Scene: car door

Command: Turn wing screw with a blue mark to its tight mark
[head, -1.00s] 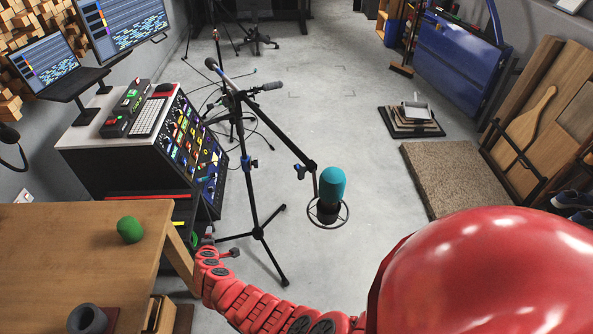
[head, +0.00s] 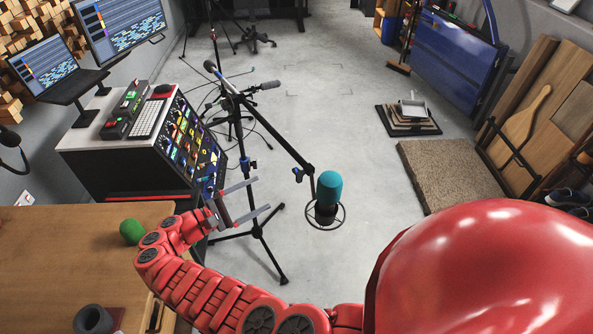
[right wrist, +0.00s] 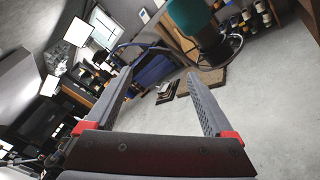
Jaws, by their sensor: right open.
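A black microphone stand (head: 252,190) stands on the floor with a boom arm. A small blue-marked screw (head: 298,174) sits on the boom near the teal microphone (head: 328,186). Another blue-marked part (head: 253,163) is on the upright; which is the task's wing screw, and its tight mark, I cannot tell. My right gripper (head: 263,193) is open and empty, fingers pointing right, overlapping the stand in the head view; its depth from the stand is unclear. In the right wrist view its two fingers (right wrist: 160,93) are spread wide, and the teal microphone (right wrist: 195,18) shows beyond. My left gripper is not in view.
A mixing console (head: 150,145) stands at the left, close to my right gripper in the picture. A wooden table (head: 70,245) holds a green ball (head: 131,231) and a dark ring (head: 92,320). Cables lie behind the stand.

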